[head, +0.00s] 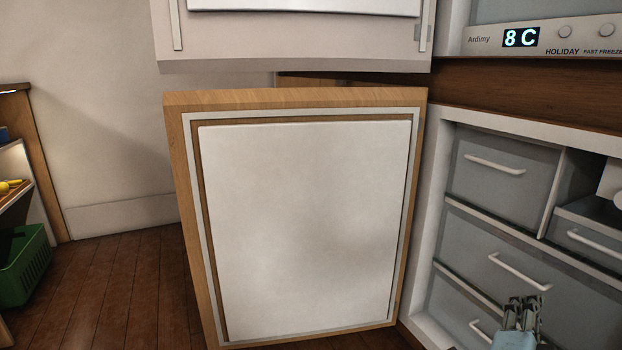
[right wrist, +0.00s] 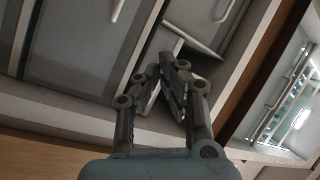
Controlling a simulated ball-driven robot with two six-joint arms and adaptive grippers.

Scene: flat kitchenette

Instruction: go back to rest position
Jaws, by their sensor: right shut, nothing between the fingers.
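My right gripper (head: 523,302) is at the lower right of the head view, in front of the grey freezer drawers (head: 500,240). It is shut and empty. In the right wrist view my right gripper (right wrist: 168,68) shows with its fingertips together, close in front of the drawer fronts (right wrist: 75,50) and a white frame edge. I cannot tell whether it touches them. My left gripper is not in either view.
The lower freezer door (head: 305,230) stands open across the middle. An upper door (head: 295,40) is open above it. A display panel (head: 520,38) reads 8 C. A green crate (head: 25,265) is at the left on the wooden floor (head: 110,275), where there is free room.

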